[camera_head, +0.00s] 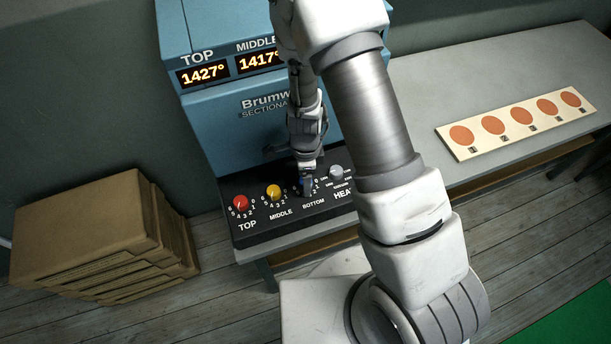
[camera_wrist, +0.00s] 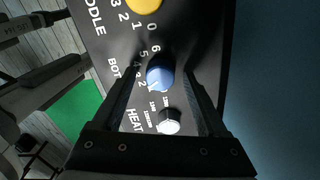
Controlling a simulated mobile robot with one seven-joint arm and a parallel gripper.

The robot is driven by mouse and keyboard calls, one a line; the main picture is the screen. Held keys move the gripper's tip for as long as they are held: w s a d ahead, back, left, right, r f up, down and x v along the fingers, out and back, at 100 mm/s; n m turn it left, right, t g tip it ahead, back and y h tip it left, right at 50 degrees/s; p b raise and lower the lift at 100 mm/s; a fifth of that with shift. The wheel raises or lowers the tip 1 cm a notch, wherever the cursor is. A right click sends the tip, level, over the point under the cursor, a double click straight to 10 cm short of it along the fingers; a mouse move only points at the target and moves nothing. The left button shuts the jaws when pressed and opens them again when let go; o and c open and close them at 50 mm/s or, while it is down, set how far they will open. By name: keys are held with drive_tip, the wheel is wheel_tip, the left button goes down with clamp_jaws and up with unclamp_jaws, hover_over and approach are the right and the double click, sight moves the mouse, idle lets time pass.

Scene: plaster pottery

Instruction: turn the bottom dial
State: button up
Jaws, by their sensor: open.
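The bottom dial (camera_wrist: 160,75) is a blue knob on the black control panel (camera_head: 262,232) of the blue kiln. In the wrist view it sits between the two fingers of my gripper (camera_wrist: 163,85), which are apart on either side of it. I cannot tell whether either finger touches it. In the head view my gripper (camera_head: 306,184) is over the dial and hides most of it. The word BOTTOM is printed below it. Numbers ring the dial, partly hidden by my fingers.
A red TOP dial (camera_head: 240,202) and a yellow MIDDLE dial (camera_head: 273,192) are to the left. A grey heat knob (camera_head: 336,171) is close on the right. The displays read 1427° and 1417°; the bottom one is hidden. A strip of orange discs (camera_head: 515,122) lies on the table.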

drive_tip(key=shift+c, duration=0.3)
clamp_jaws()
drive_tip(key=shift+n, duration=0.4)
drive_tip(key=n+b, duration=0.2)
drive_tip(key=n, duration=0.2)
drive_tip(key=shift+f+n+b, duration=0.1)
drive_tip(key=shift+n+b, duration=0.2)
drive_tip(key=shift+b, duration=0.05)
drive_tip(key=n+b, duration=0.2)
drive_tip(key=n, duration=0.4)
drive_tip(key=shift+b, duration=0.4)
drive_tip(key=shift+n, duration=0.3)
drive_tip(key=shift+o, duration=0.3)
unclamp_jaws()
